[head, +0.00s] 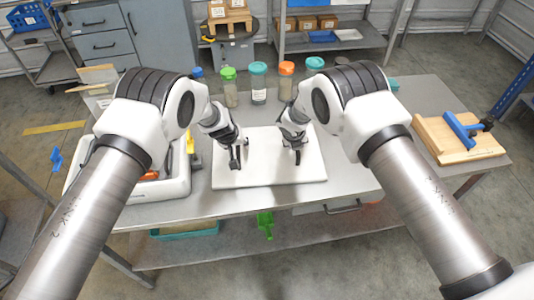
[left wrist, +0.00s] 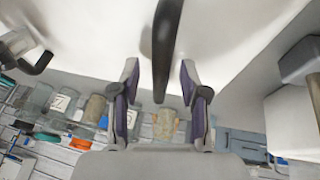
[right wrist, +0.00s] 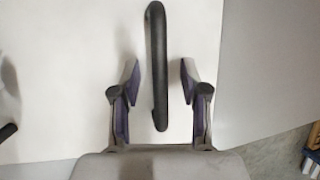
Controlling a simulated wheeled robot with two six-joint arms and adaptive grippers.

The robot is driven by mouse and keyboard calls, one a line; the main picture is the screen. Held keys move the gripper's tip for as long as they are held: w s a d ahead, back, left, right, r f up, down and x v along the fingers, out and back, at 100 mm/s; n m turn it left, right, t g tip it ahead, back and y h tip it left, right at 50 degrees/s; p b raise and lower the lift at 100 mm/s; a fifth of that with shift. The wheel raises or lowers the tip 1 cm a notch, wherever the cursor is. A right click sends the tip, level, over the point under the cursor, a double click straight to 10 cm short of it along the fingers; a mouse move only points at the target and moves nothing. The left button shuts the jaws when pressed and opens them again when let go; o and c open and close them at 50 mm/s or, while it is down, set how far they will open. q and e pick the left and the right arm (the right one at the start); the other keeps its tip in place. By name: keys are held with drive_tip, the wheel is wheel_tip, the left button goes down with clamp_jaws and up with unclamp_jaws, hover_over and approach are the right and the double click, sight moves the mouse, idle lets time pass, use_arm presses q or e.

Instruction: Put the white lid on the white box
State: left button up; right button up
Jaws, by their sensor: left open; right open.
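The white lid (head: 267,165) is a flat white slab lying on the grey table, with two black bar handles on top. The white box (head: 182,188) stands left of it, open at the top and partly hidden by my left arm. My left gripper (head: 236,154) is open over the lid's left handle, which shows between its fingers in the left wrist view (left wrist: 166,45). My right gripper (head: 295,148) is open over the other handle, which lies between its fingers in the right wrist view (right wrist: 157,65). Neither gripper is closed on a handle.
Lidded jars (head: 258,85) stand in a row along the table's back edge. Orange and yellow items show in or at the box. A wooden board with a blue tool (head: 462,130) lies at the right. The table between lid and board is clear.

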use_arm(q)
drive_tip(key=shift+w+f, duration=0.15)
use_arm(e)
drive_tip(key=shift+w+f, duration=0.15)
use_arm(q)
clamp_jaws()
use_arm(e)
clamp_jaws()
